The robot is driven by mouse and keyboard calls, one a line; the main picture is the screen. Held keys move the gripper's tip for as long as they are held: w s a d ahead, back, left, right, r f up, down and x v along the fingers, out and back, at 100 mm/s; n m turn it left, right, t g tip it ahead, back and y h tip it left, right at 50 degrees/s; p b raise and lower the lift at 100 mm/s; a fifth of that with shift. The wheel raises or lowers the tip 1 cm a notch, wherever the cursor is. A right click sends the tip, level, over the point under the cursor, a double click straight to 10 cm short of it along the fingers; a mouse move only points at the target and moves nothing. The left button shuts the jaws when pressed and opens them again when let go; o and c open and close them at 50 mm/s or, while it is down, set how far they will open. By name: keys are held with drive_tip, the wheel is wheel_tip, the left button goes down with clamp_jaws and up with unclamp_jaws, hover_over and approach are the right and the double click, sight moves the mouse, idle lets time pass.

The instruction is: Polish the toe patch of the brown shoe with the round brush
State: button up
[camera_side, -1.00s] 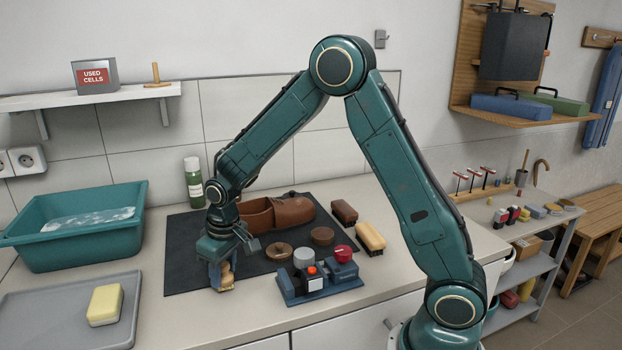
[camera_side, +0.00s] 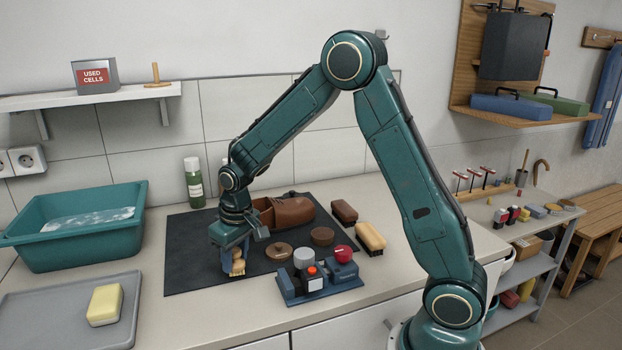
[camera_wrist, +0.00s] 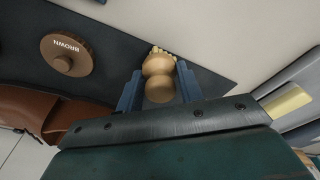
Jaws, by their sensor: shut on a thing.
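My gripper (camera_side: 234,258) is shut on the round brush (camera_side: 238,267), which has a pale wooden knob and light bristles. In the wrist view the brush (camera_wrist: 159,80) sits between my two blue fingers, bristles pointing away from my gripper. In the side view it is just above or on the dark mat, and I cannot tell if it touches. The brown shoe (camera_side: 293,211) lies on the mat behind and right of my gripper, partly hidden by my wrist. The shoe also shows at the left of the wrist view (camera_wrist: 40,113). The toe patch cannot be made out.
A round tin marked BROWN (camera_wrist: 67,54) lies on the mat (camera_side: 190,270); another round brown tin (camera_side: 321,236) is nearby. A blue device with a red knob (camera_side: 320,280) stands at the mat's front edge. Two block brushes lie right. A grey tray (camera_side: 60,325) is left.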

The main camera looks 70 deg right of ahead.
drive_tip(key=s+d+r+m, duration=0.1)
drive_tip(key=d, duration=0.2)
drive_tip(key=s+d+r+m, duration=0.1)
drive_tip(key=d, duration=0.3)
drive_tip(key=s+d+r+m, duration=0.1)
drive_tip(key=d, duration=0.3)
drive_tip(key=shift+s+d+r+m+h, duration=0.1)
drive_tip(key=shift+s+r+m+h, duration=0.2)
drive_tip(key=shift+s, duration=0.1)
drive_tip(key=s+d+r+m, duration=0.4)
drive_tip(key=s+d, duration=0.4)
drive_tip(key=d, duration=0.2)
drive_tip(key=shift+s+d+g, duration=0.25)
drive_tip(key=shift+d+g, duration=0.05)
drive_tip(key=shift+f, duration=0.15)
drive_tip(key=shift+f, duration=2.95)
drive_tip(key=shift+f, duration=0.6)
drive_tip(key=shift+r, duration=0.1)
wheel_tip(320, 180, up, 7)
idle(0.3)
drive_tip(key=shift+w, duration=0.15)
idle(0.4)
